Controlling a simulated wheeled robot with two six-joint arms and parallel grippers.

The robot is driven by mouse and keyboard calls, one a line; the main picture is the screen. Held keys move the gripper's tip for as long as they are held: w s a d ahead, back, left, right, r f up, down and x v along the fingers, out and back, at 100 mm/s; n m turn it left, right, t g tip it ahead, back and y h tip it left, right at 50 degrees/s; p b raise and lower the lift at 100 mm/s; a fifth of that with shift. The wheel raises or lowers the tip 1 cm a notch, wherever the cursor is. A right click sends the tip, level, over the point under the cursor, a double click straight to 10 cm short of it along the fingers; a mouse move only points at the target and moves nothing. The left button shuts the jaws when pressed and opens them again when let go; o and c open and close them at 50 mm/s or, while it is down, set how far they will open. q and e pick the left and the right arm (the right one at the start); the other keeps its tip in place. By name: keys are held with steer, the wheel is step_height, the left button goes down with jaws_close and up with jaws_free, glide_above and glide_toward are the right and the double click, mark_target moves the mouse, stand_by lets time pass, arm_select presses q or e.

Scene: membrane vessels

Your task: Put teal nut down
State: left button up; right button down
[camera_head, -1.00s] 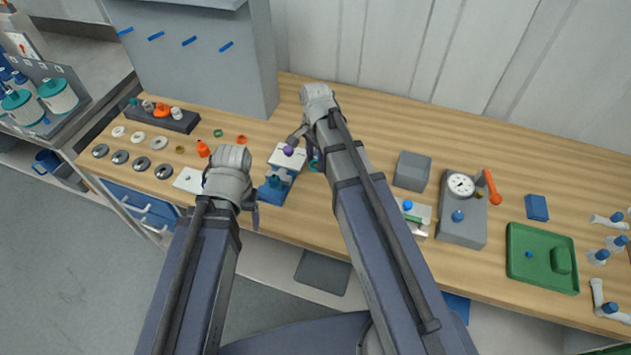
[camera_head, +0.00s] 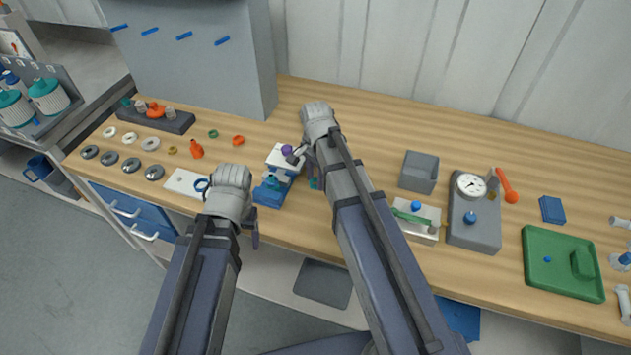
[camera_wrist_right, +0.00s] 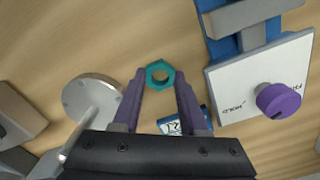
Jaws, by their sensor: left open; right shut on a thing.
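I cannot tell whether the nut touches the table. In the head view a bit of teal nut (camera_head: 315,184) shows beside my right gripper (camera_head: 306,165), mostly hidden by the arm. My left gripper (camera_head: 246,214) is open near the front table edge, its fingers mostly hidden by its wrist.
A white and blue device with a purple knob (camera_wrist_right: 279,100) stands right of the nut in the wrist view. A round metal base with a post (camera_wrist_right: 92,103) is to its left.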

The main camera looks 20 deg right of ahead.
steer(key=shift+f, duration=0.15)
steer(key=shift+c, duration=2.2)
jaws_free()
steer(key=shift+r, duration=0.25)
step_height(320, 180, up, 12)
steer(key=p, duration=1.2)
steer(key=s+a+n+h, duration=0.1)
steer(key=s+a+n, duration=0.9)
steer(key=s+n, duration=0.4)
steer(key=n, duration=0.2)
steer(key=shift+s+a+n, duration=0.25)
steer(key=shift+n, duration=0.05)
